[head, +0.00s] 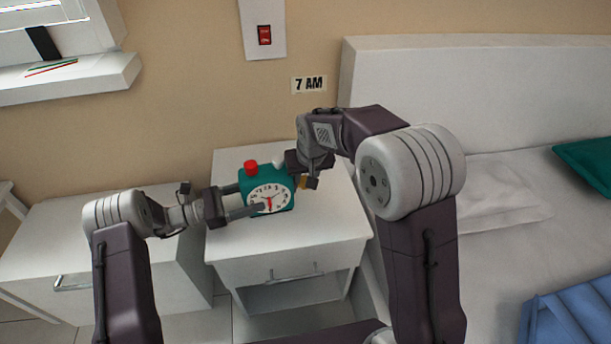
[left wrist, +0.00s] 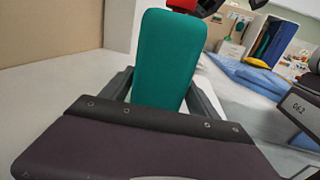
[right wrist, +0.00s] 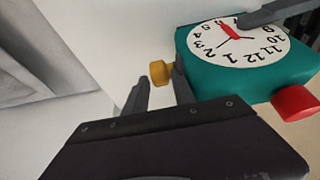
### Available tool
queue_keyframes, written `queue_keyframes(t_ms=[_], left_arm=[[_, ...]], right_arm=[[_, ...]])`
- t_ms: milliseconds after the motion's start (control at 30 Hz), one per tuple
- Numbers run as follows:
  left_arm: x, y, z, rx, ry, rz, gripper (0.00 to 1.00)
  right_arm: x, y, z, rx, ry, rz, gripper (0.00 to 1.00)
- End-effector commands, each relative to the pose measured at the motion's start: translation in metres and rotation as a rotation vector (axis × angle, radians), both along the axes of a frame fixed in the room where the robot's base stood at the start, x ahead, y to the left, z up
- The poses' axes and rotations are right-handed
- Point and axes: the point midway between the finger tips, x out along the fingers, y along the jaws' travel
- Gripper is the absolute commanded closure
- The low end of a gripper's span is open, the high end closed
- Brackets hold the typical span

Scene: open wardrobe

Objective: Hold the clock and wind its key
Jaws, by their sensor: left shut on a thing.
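The clock is a green box (head: 285,204) with a white dial and a red button on top, upright on the white nightstand (head: 232,259). My left gripper (head: 252,198) is shut on it from the left, one finger across the dial and one behind. In the left wrist view, the clock's green side (left wrist: 167,62) fills the space between the fingers. The yellow key (right wrist: 160,73) sticks out of the clock's right side. My right gripper (right wrist: 158,92) is open beside it, with the key in line with the gap at the fingertips. In the head view, my right gripper (head: 306,182) partly hides the key.
A whitish round thing (head: 279,163) shows behind the clock. A bed with a white headboard (head: 450,95) stands at the right. A lower white cabinet (head: 60,235) stands at the left. A red switch (head: 264,35) and a "7 AM" sign (head: 309,84) are on the wall.

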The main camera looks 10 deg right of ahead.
Motion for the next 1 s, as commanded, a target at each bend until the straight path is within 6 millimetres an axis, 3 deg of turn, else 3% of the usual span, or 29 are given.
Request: queue_keyframes(t_ms=[67,167,400,1000], left_arm=[[0.0,0.0,0.0,0.0,0.0,-0.001,0.63],[0.0,0.0,0.0,0.0,0.0,-0.001,0.63],[0.0,0.0,0.0,0.0,0.0,-0.001,0.63],[0.0,0.0,0.0,0.0,0.0,-0.001,0.63]], right_arm=[[0.0,0.0,0.0,0.0,0.0,0.0,0.72],[0.0,0.0,0.0,0.0,0.0,0.0,1.0],[0.002,0.0,0.001,-0.002,0.028,-0.004,1.0],[0.015,0.001,-0.001,-0.021,0.386,-0.003,1.0]])
